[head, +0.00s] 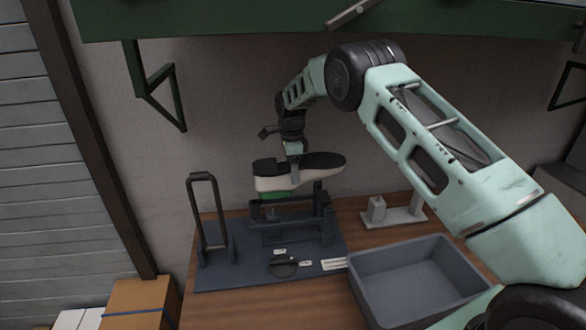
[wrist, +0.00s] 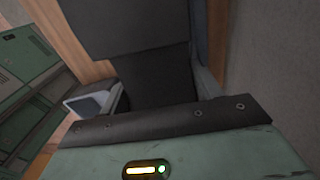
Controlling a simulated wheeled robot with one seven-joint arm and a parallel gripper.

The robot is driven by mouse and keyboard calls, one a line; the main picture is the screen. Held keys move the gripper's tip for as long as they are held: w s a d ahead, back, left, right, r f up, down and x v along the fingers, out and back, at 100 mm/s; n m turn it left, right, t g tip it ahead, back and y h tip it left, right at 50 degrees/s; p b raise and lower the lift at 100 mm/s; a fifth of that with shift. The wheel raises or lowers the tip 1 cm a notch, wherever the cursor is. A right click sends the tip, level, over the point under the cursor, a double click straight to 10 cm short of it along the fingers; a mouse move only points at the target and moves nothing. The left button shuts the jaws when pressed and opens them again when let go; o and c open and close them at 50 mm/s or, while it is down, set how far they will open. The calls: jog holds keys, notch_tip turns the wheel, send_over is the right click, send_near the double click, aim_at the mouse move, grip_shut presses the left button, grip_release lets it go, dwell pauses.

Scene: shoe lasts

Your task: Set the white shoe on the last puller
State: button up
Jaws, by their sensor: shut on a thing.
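The white shoe (head: 270,183) is sole up in the head view, its dark sole on top and its white side below. A green part (head: 272,196) shows under its left end; I cannot tell whether it is a last inside the shoe. My gripper (head: 295,175) is shut on the shoe from above, near its middle. The last puller (head: 327,222) is a dark frame on a blue-grey base plate, directly below the shoe. I cannot tell whether the shoe touches it. In the wrist view, large dark shapes fill the middle and the fingertips are not clear.
An upright dark handle loop (head: 207,215) stands left of the shoe. A grey open bin (head: 415,290) is at the front right. A small pale stand (head: 392,217) is behind it. A green shelf (head: 220,20) overhangs the bench. A cardboard box (head: 140,302) is at lower left.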

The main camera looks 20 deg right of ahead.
aim_at(293, 190)
jog(key=shift+f+b, duration=0.75)
jog(key=shift+f, duration=0.75)
jog(key=shift+t+b, duration=0.4)
jog(key=shift+b, duration=0.2)
jog(key=shift+n, duration=0.3)
jog(key=shift+s+f+b, duration=0.25)
jog(key=shift+f+b, duration=0.15)
jog(key=shift+f, duration=0.15)
dwell(0.3)
jog(key=shift+a+f, duration=0.1)
jog(key=shift+f, duration=0.25)
dwell(0.3)
jog(key=shift+f+b, duration=0.35)
jog(key=shift+b, duration=0.05)
jog(key=shift+f, duration=0.3)
dwell(0.3)
jog(key=shift+f+b, duration=0.3)
jog(key=shift+f, duration=0.4)
dwell(0.4)
